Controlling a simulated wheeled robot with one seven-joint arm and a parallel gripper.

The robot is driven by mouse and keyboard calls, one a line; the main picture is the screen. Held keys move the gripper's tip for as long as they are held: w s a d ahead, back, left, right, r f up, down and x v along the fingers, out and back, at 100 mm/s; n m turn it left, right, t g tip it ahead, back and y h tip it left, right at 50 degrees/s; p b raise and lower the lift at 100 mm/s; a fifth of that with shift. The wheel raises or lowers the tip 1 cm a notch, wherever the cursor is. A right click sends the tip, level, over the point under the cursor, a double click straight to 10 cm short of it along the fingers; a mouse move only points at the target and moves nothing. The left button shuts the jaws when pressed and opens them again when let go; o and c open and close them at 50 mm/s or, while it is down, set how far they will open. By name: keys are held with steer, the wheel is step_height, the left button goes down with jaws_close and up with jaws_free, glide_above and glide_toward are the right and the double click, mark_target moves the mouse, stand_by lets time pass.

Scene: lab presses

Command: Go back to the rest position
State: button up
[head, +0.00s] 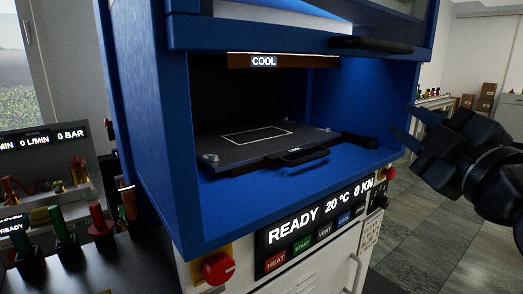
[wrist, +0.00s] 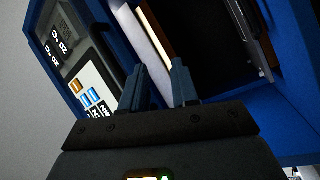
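My gripper (head: 408,124) is at the right of the head view, in front of the right edge of the blue press (head: 183,140). Its two dark fingers also show in the wrist view (wrist: 158,85), apart with nothing between them, so it is open and empty. The press bay is open in front. Inside it lies a dark flat plate (head: 225,152) with a white rectangle outline and a black front handle (head: 303,160). A sign reading COOL (head: 264,61) hangs above it. The press display (head: 320,215) reads READY, 20 °C, 0 KN.
A red knob (head: 217,268) and buttons are on the press front. A bench at left holds coloured-handled tools (head: 62,228) and a panel reading 0 L/MIN, 0 BAR (head: 45,138). Tiled floor (head: 405,225) is open at right, with boxes (head: 486,97) far behind.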

steer(key=s+a+f+m+g+h, duration=0.15)
steer(key=s+f+m, duration=0.35)
steer(key=s+f, duration=0.5)
steer(key=s+a+f+m+g+h, duration=0.15)
steer(key=s+f+m, duration=0.45)
steer(key=f, duration=0.8)
steer(key=s+d+f+m+g, duration=0.1)
steer(key=s+f, duration=0.2)
steer(key=s, duration=0.9)
steer(key=s+d+f+m, duration=0.1)
steer(key=s+f+m, duration=0.1)
steer(key=s, duration=1.1)
steer(key=shift+s+f+g, duration=0.2)
steer(key=shift+f+g, duration=0.2)
steer(key=shift+f, duration=0.25)
steer(key=shift+c, duration=0.2)
